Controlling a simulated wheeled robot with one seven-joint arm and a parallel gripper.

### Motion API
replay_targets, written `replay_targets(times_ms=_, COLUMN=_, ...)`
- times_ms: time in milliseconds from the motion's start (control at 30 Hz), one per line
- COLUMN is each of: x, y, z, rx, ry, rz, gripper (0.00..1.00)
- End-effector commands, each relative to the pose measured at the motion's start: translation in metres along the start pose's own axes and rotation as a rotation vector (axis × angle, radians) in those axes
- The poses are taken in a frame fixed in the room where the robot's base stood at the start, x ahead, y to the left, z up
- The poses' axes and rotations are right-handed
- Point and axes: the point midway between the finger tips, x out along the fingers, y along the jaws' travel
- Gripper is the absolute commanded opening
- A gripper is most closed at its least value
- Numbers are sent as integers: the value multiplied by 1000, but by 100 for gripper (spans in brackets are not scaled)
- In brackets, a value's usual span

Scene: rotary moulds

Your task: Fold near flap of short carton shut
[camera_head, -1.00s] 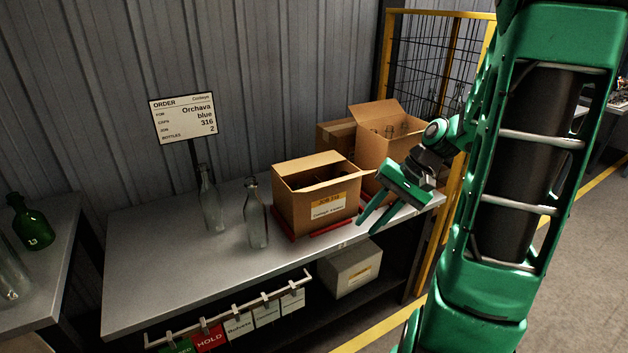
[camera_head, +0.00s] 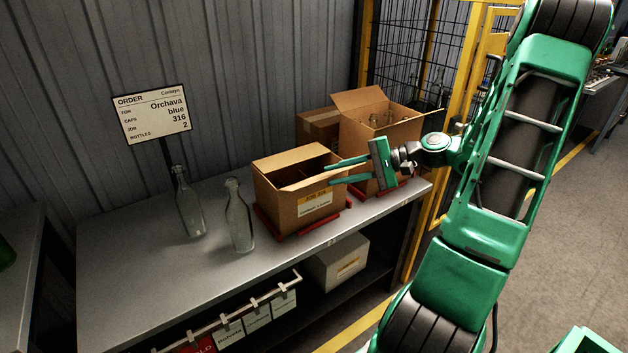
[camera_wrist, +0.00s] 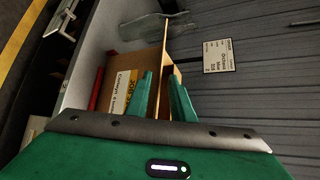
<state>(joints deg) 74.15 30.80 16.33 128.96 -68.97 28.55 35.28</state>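The short carton (camera_head: 282,204) is brown, with a white and yellow label on its front, and stands upright on the bench. Its top is at least partly open, and a dark gap shows inside. My gripper (camera_head: 329,175) is at the carton's right end, its fingers pointing left along the upper front edge. The fingers are apart with nothing clearly held. In the wrist view my gripper (camera_wrist: 163,83) has one finger on either side of the carton's upper edge (camera_wrist: 166,60). I cannot tell whether either finger touches the cardboard. The near flap's exact angle is unclear.
Clear bottles (camera_head: 188,205) (camera_head: 239,220) stand left of the carton on the grey bench (camera_head: 130,270). A taller open carton (camera_head: 350,135) holding bottles stands behind right. An order sign (camera_head: 152,114) is at the back. A yellow-framed mesh cage (camera_head: 405,60) rises at right.

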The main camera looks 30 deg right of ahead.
Motion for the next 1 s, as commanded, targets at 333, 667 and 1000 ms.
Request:
replay_targets(times_ms=333, x=53, y=0, z=2, rx=-1, ry=-5, rz=2, gripper=22)
replay_targets(times_ms=667, x=63, y=0, z=1, rx=-2, ry=-1, rz=2, gripper=22)
replay_targets(times_ms=1000, x=62, y=0, z=1, rx=-1, ry=-1, rz=2, gripper=0)
